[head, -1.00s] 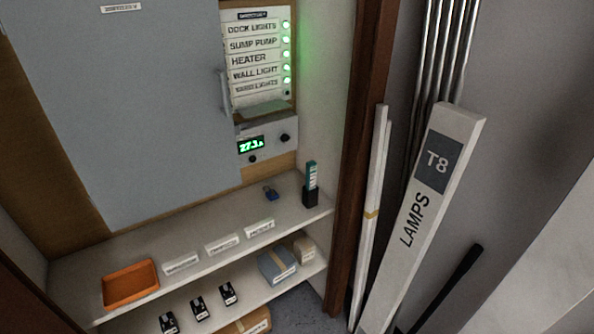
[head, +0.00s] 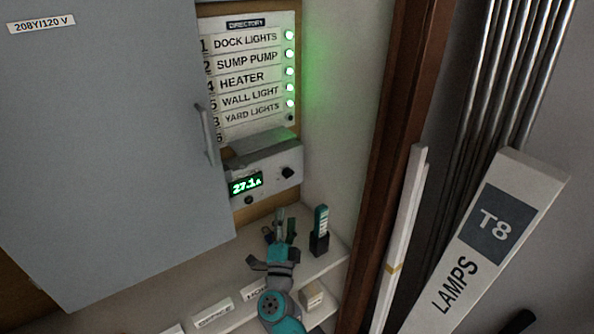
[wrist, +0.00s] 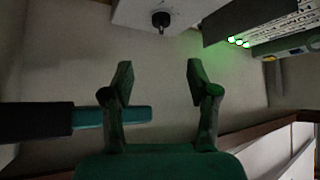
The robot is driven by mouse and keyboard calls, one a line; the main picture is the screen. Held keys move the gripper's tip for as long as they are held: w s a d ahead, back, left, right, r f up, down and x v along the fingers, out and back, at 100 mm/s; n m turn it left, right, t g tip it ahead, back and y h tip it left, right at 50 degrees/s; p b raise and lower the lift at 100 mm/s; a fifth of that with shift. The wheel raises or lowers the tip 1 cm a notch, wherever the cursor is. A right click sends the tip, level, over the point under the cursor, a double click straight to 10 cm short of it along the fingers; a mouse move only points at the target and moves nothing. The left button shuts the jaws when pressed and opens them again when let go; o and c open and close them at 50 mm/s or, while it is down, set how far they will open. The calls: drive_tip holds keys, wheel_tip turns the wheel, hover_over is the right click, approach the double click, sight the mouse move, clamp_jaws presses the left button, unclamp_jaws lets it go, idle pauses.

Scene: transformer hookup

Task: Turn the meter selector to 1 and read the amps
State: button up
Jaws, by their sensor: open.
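The meter (head: 267,163) is a grey box on the wooden backboard, below the directory. Its lit green display (head: 245,184) reads 27.1 A. A black knob (head: 288,172) sits on the meter's right side; its pointer setting is too small to read. A smaller dark round part (head: 249,199) is under the display. My gripper (head: 280,230) is above the shelf, below the meter. In the wrist view my gripper (wrist: 160,76) is open with nothing between its fingers. The knob (wrist: 161,20) shows beyond the fingertips, roughly centred between them and apart from them.
A teal-topped tool in a black holder (head: 319,242) stands on the shelf close to my gripper's right. A grey cabinet door with a handle (head: 206,134) is left of the meter. The directory (head: 247,75) has several green lamps. A lamp box (head: 490,240) leans at right.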

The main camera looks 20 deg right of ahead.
sight(290, 177)
drive_tip(key=x, duration=1.3)
drive_tip(key=shift+w+m, duration=0.3)
drive_tip(key=shift+a+r, duration=0.1)
drive_tip(key=shift+c, duration=0.2)
clamp_jaws()
